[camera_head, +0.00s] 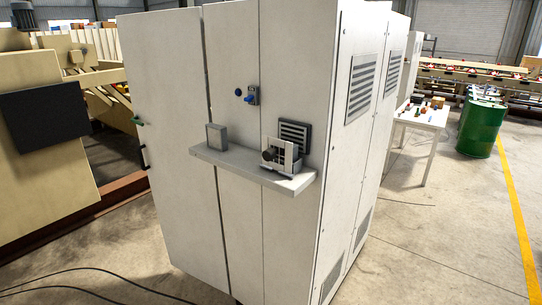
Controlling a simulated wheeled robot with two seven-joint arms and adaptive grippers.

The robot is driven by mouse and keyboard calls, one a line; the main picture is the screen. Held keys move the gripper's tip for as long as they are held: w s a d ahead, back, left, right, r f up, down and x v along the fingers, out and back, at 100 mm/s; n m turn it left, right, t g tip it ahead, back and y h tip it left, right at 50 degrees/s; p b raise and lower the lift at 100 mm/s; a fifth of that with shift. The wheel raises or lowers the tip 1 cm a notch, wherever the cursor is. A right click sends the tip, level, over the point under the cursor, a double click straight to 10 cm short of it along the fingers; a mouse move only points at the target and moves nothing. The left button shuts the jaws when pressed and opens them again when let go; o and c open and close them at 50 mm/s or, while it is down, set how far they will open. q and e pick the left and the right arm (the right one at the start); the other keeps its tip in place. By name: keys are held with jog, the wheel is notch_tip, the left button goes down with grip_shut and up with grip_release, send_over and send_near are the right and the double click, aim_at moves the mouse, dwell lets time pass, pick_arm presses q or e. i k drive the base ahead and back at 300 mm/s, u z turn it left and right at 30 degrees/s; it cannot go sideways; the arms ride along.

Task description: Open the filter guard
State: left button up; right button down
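A dark louvred grille (295,132) is on the front face of a tall white cabinet (235,95), near its right edge. In front of its lower part is a small white slotted frame (283,155) with a dark round knob (268,155) at its left. The frame is at the right end of a grey shelf (240,168). Which of these parts is the filter guard, and whether it is latched, I cannot tell at this size. Neither of my grippers is in view.
A small grey box (216,137) stands on the shelf's left part. A blue switch (252,96) is above the shelf. At right are a white table (420,117) with small items and a green drum (481,127). Black cables (75,271) lie at lower left.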

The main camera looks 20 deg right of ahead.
aim_at(269, 154)
jog(key=u, duration=0.05)
jog(key=k, duration=0.45)
jog(key=u, duration=1.05)
jog(key=i, duration=0.8)
jog(key=z, duration=0.5)
jog(key=i, duration=0.6)
jog(key=z, duration=0.7)
